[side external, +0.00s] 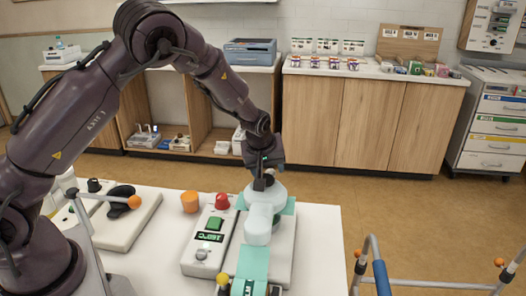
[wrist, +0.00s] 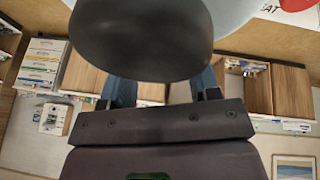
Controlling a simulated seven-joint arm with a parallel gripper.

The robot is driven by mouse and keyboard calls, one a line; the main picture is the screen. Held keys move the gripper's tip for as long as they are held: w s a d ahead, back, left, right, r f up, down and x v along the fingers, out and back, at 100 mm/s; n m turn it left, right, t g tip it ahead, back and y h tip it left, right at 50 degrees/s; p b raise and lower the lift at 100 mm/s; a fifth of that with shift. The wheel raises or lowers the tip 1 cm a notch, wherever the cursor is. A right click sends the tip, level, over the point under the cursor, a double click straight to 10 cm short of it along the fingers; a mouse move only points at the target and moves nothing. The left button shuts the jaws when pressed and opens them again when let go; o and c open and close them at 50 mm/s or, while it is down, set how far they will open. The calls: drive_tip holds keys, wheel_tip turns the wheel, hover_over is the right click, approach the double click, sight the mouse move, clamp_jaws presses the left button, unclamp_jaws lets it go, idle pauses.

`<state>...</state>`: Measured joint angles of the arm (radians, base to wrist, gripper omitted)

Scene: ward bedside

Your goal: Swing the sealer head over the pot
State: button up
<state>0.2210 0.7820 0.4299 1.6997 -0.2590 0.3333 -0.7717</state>
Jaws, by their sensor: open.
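A pale blue-white sealer head (side external: 258,225) with a rounded end stands over the right part of a light grey machine base (side external: 190,266). My gripper (side external: 262,184) points down at the top of the head, close to it. Whether they touch is unclear. In the wrist view, a large dark rounded part (wrist: 140,40) hides my fingertips, and the two blue fingers (wrist: 158,92) stand apart behind it. I cannot tell which thing is the pot; an orange cup (side external: 190,202) stands left of the machine, and a green part shows partly beside the head.
The machine has a green display (side external: 210,236) and red button (side external: 222,201). Another device (side external: 118,222) with a black handle stands left. A walker frame (side external: 430,287) stands right of the white table (side external: 322,250).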

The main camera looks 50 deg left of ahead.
drive_tip(key=v, duration=1)
drive_tip(key=shift+s+r, duration=0.15)
drive_tip(key=shift+r, duration=0.2)
drive_tip(key=shift+d, duration=0.1)
drive_tip(key=s+m, duration=0.1)
drive_tip(key=s+d+f+m+g, duration=0.1)
drive_tip(key=s+m, duration=0.1)
drive_tip(key=s, duration=0.1)
drive_tip(key=shift+s+d+f+g+h, duration=0.1)
drive_tip(key=shift+d+f+g+h, duration=0.1)
drive_tip(key=shift+d+g+h, duration=0.1)
drive_tip(key=s+d+r+m+t+h, duration=0.1)
drive_tip(key=s+d+r+m, duration=0.1)
drive_tip(key=s+r+m, duration=0.2)
drive_tip(key=s+d+r+m+t+h, duration=0.1)
drive_tip(key=s+r+m, duration=0.3)
drive_tip(key=s+r, duration=0.5)
drive_tip(key=s+d+t, duration=0.1)
drive_tip(key=s, duration=0.8)
drive_tip(key=shift+r+m, duration=0.4)
